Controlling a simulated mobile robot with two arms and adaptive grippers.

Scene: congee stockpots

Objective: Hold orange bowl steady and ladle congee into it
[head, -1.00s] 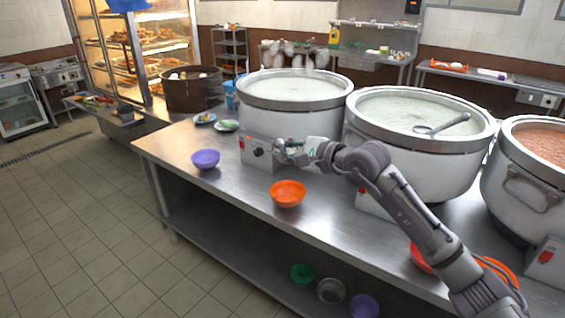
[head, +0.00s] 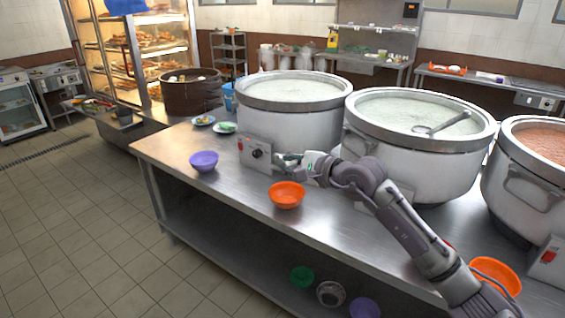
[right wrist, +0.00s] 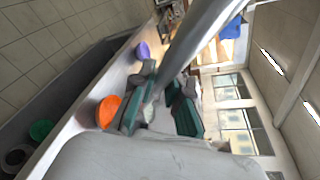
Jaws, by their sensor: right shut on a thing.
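The orange bowl (head: 286,195) stands upright on the steel counter (head: 325,218), nearer the front edge than my right gripper; it also shows in the right wrist view (right wrist: 108,111). My right gripper (head: 287,160) is beside the left pot (head: 290,110), behind the bowl and apart from it. In the right wrist view its green-padded fingers are around a grey metal bar (right wrist: 185,50), whose far end is hidden. I cannot tell what it belongs to. A ladle (head: 442,123) rests in the middle pot of pale congee (head: 415,112). My left gripper is out of view.
A purple bowl (head: 204,161) and small plates stand at the counter's left. A right pot (head: 530,190) holds reddish congee. A control box (head: 254,153) is at the left pot's front. Another orange bowl (head: 495,277) sits near my right arm. Several bowls lie on the lower shelf.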

